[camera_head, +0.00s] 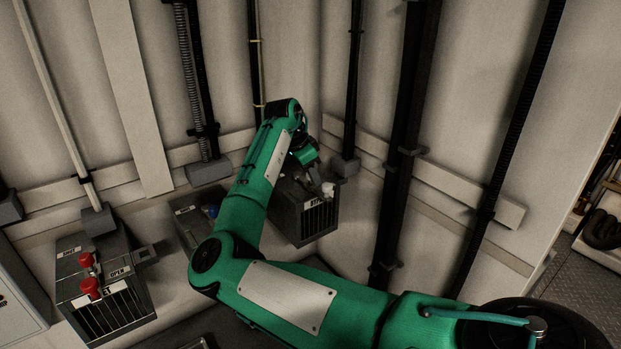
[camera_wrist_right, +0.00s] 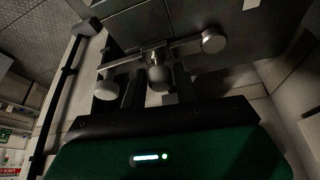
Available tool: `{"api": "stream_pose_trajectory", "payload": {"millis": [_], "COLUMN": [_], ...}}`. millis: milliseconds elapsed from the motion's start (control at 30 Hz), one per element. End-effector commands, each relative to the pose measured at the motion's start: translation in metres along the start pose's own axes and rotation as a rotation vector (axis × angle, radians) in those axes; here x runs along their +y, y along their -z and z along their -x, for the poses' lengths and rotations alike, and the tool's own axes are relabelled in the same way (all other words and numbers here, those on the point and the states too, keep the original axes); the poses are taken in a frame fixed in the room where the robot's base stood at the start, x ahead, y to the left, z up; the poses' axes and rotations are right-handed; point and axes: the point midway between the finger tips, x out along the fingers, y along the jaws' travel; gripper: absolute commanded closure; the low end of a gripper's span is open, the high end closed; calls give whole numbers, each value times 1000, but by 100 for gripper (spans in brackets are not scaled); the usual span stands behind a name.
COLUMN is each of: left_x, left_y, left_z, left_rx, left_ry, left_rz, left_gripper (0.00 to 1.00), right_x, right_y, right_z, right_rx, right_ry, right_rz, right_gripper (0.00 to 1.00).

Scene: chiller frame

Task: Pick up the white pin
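A small white pin (camera_head: 327,188) sticks up from the front of a dark vented box (camera_head: 318,222) in the head view. My right gripper (camera_head: 312,172) is right beside it, and its fingers are small and partly hidden there. In the right wrist view, a pale metal fitting has a crossbar with round ends and a rounded middle knob (camera_wrist_right: 158,76). This looks like the pin, dimly lit. The two dark fingers of my right gripper (camera_wrist_right: 157,84) stand on either side of the knob, with a gap visible, so it appears open. My left gripper is out of view.
Another dark box (camera_head: 105,290) with red knobs and an OPEN label stands at the lower left. A smaller dark box (camera_head: 195,212) is behind my elbow. Vertical black pipes (camera_head: 405,150) run right of the gripper, close to the wall.

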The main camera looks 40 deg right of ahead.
Motion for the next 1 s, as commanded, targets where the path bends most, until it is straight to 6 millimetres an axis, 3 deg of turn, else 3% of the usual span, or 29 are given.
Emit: {"api": "stream_pose_trajectory", "payload": {"millis": [33, 133, 567, 767, 1000], "left_x": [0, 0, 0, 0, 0], "left_y": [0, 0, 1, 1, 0], "left_z": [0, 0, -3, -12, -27], "left_rx": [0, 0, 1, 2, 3], "left_ry": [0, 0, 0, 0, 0], "left_rz": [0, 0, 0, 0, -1], "left_gripper": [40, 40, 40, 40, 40], "right_x": [0, 0, 0, -1, -1], "right_y": [0, 0, 3, 13, 34], "right_z": [0, 0, 6, 30, 80], "right_rx": [0, 0, 1, 0, 0], "right_ry": [0, 0, 1, 3, 4], "right_rz": [0, 0, 0, -2, -2], "right_gripper": [79, 99, 99, 99, 99]}}
